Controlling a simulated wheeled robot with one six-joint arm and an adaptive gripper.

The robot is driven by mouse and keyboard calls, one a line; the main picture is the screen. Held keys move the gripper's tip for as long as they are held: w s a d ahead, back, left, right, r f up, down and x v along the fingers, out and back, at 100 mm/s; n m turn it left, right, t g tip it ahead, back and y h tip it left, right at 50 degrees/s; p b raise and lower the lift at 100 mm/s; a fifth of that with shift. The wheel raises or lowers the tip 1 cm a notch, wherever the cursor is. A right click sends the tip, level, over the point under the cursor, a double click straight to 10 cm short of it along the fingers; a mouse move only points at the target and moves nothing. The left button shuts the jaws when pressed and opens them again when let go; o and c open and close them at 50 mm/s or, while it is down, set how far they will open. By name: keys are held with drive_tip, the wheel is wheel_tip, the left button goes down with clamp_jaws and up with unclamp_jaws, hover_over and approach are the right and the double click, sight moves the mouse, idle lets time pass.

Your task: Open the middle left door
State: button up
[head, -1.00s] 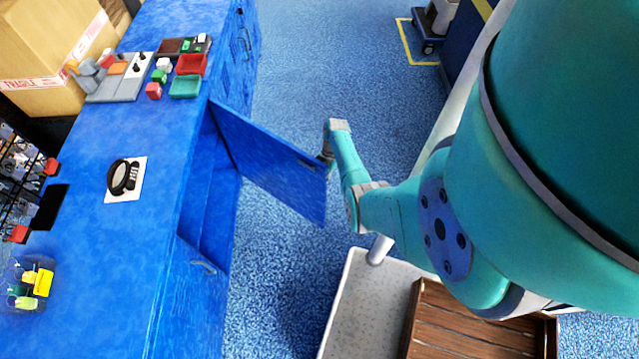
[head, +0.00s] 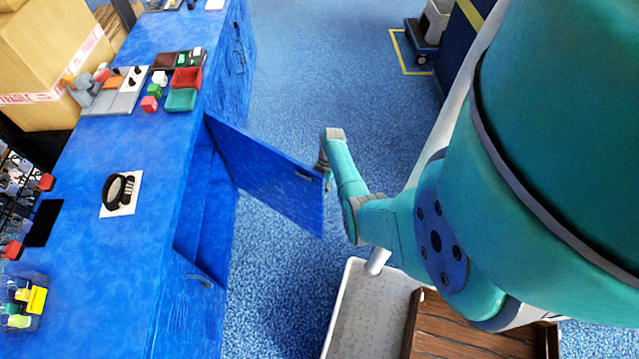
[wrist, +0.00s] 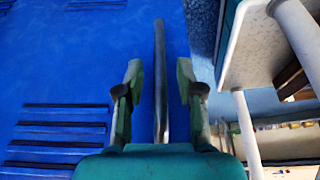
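The blue cabinet door (head: 265,175) stands swung well out from the cabinet front in the head view, with the dark blue interior (head: 205,200) showing behind it. My gripper (head: 324,172) is at the free outer edge of this door. In the wrist view, my gripper (wrist: 159,78) is open, with one finger on each side of the metal bar handle (wrist: 160,55). A gap shows between the handle and each finger. The blue panel (wrist: 65,65) with slots lies behind the handle.
A white-rimmed tray (head: 345,310) with a brown wooden crate (head: 412,330) is at the bottom. Blue floor (head: 330,80) beyond the door is clear.

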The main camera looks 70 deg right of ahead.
wheel_tip(320, 180, up, 9)
drive_tip(key=shift+r, duration=0.1)
idle(0.4)
drive_tip(key=shift+c, duration=0.2)
